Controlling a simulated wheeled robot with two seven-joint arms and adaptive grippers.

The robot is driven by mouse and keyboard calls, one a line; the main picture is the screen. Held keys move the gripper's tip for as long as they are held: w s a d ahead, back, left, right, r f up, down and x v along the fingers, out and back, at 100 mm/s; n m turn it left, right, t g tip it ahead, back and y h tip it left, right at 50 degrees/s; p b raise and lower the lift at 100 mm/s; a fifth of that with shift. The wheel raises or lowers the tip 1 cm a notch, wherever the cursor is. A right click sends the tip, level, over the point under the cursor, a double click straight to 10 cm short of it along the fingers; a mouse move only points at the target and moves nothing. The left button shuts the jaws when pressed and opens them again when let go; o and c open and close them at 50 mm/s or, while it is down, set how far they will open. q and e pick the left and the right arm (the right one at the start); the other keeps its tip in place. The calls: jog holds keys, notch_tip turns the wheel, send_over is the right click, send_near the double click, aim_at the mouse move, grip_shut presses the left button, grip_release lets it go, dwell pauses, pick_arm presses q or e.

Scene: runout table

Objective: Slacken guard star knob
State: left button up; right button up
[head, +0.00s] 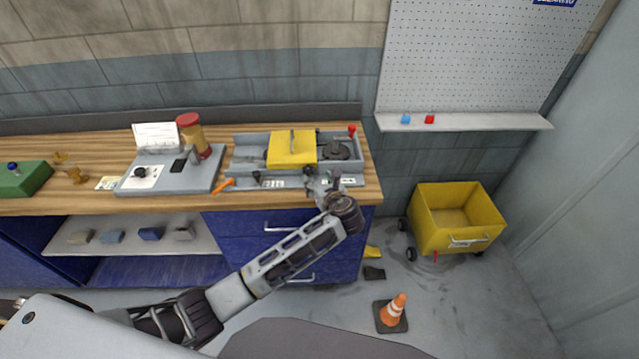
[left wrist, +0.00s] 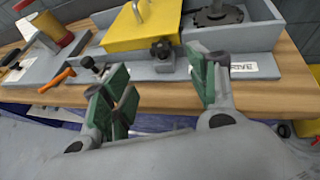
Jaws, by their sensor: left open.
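A grey machine (head: 243,141) with a yellow guard (head: 291,150) stands on the wooden bench. A dark star knob (left wrist: 162,50) sits on its front face just below the guard in the left wrist view; in the head view it is small beside my gripper. A second black knob (left wrist: 88,62) is further left, near an orange handle (left wrist: 57,80). My left gripper (left wrist: 163,88) is open and empty, its green-padded fingers spread wide in front of the star knob, which shows beyond the gap between them. It also shows in the head view (head: 323,183). My right gripper is not in view.
A grey control panel (head: 195,177) with a red-capped yellow jar (head: 193,134) stands left of the machine on the bench (head: 85,201). A yellow wheeled cart (head: 483,211) and an orange cone (head: 393,309) stand on the floor at right.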

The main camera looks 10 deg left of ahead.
pick_arm(q)
jog(key=s+a+m+t+y+b, duration=0.1)
jog(key=s+a+m+t, duration=0.15)
jog(key=a, duration=1.55)
jog(key=m+h, duration=0.4)
jog(key=h, duration=0.4)
send_near(307, 170)
jog(key=shift+n+g, duration=0.25)
jog(key=shift+d+r+v, duration=0.1)
jog(key=shift+r+v, duration=0.05)
jog(key=shift+v, duration=1.2)
jog(key=shift+d+r+v, duration=0.1)
jog(key=shift+d+v, duration=0.05)
jog(key=shift+v, duration=1.25)
jog(key=shift+w, duration=0.1)
jog(key=shift+w, duration=0.1)
jog(key=shift+p+x, duration=0.55)
jog(key=shift+x, duration=6.3)
jog(key=shift+a+f, duration=0.1)
